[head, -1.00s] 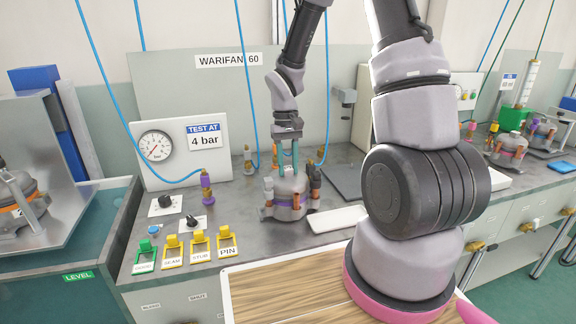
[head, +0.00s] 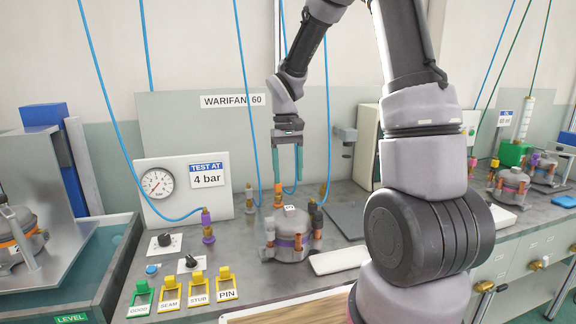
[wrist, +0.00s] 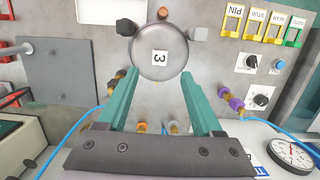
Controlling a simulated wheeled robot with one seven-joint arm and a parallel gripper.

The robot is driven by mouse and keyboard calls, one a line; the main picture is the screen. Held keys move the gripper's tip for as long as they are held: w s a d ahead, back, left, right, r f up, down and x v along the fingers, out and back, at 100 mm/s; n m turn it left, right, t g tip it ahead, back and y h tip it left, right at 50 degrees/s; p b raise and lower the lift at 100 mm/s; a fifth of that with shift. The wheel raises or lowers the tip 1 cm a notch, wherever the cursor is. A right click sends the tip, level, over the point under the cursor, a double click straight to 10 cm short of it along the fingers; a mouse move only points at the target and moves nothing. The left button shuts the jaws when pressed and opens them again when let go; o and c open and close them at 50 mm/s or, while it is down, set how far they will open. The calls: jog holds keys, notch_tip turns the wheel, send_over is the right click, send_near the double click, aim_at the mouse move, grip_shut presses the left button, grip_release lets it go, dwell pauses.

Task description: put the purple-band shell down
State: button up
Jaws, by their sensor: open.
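The purple-band shell (head: 289,246) stands upright on the grey bench, with its purple band low on the side and a white "3" label on top. In the wrist view its round grey lid (wrist: 160,66) lies beyond the fingertips, and the band is hidden from above. My gripper (head: 288,184) is just above the shell with its teal fingers apart and nothing between them. In the wrist view the gripper (wrist: 159,76) points toward the shell's lid.
A pressure gauge panel (head: 180,185) stands behind left. Yellow and green tags (head: 197,292) and knobs lie front left. A white flat piece (head: 340,259) lies right of the shell. Thin blue hoses hang behind my gripper. A dark plate (head: 346,220) lies behind right.

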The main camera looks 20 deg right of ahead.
jog(key=s+d+r+m+t+y, duration=0.1)
jog(key=s+d+r+m+t, duration=0.2)
jog(key=s+r+t, duration=0.5)
jog(key=s+r, duration=0.8)
jog(key=r, duration=0.4)
jog(key=shift+r+m+y, duration=0.15)
jog(key=shift+m+y, duration=0.25)
jog(key=shift+o, duration=0.4)
jog(key=shift+s+r+t, duration=0.15)
jog(key=shift+s+t, duration=0.35)
jog(key=shift+s, duration=0.1)
jog(key=shift+w, duration=0.1)
